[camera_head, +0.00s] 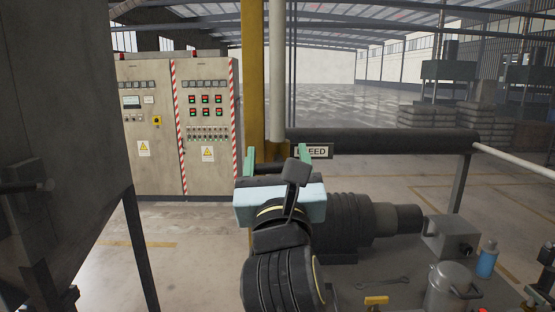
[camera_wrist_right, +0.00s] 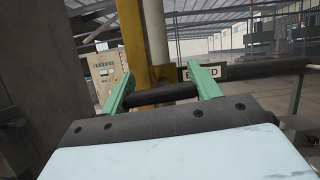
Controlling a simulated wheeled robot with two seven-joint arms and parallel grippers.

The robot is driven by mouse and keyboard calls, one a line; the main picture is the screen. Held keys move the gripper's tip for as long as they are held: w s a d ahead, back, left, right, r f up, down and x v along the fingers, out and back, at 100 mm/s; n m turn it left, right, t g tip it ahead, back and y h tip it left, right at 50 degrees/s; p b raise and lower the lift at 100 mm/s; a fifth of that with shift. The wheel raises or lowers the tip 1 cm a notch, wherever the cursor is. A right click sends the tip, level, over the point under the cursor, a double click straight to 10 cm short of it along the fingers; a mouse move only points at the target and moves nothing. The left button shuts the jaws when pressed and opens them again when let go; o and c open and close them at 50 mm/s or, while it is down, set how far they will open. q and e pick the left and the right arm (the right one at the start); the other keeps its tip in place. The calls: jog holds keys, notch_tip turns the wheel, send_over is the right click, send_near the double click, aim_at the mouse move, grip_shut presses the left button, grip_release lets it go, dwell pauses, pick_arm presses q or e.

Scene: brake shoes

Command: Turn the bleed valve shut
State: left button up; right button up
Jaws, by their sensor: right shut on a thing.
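My right gripper (camera_head: 275,158) is in the middle of the head view, with two green fingers pointing away from me. It is shut on the bleed valve's dark handle (camera_wrist_right: 160,93), which lies nearly level between the fingers in the right wrist view. In the head view only part of the handle (camera_head: 270,168) shows, behind my wrist. The valve body cannot be made out. My left gripper is not in view.
A yellow post (camera_head: 252,70) and a pale pipe (camera_head: 277,75) stand right behind the fingers. A thick dark pipe (camera_head: 400,141) runs right. Below are a dark motor (camera_head: 350,222), a wrench (camera_head: 376,283), a metal pot (camera_head: 450,288) and a blue bottle (camera_head: 487,262). Control cabinets (camera_head: 155,175) stand behind left.

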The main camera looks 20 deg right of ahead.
jog(key=shift+m+h+b, duration=0.3)
jog(key=shift+m+h, duration=0.3)
jog(key=shift+m, duration=0.2)
jog(key=shift+c, duration=0.4)
jog(key=o, duration=1)
jog(key=shift+s, duration=0.1)
jog(key=b+v, duration=0.4)
jog(key=v, duration=0.9)
jog(key=shift+s+r, duration=0.1)
jog(key=shift+s, duration=0.1)
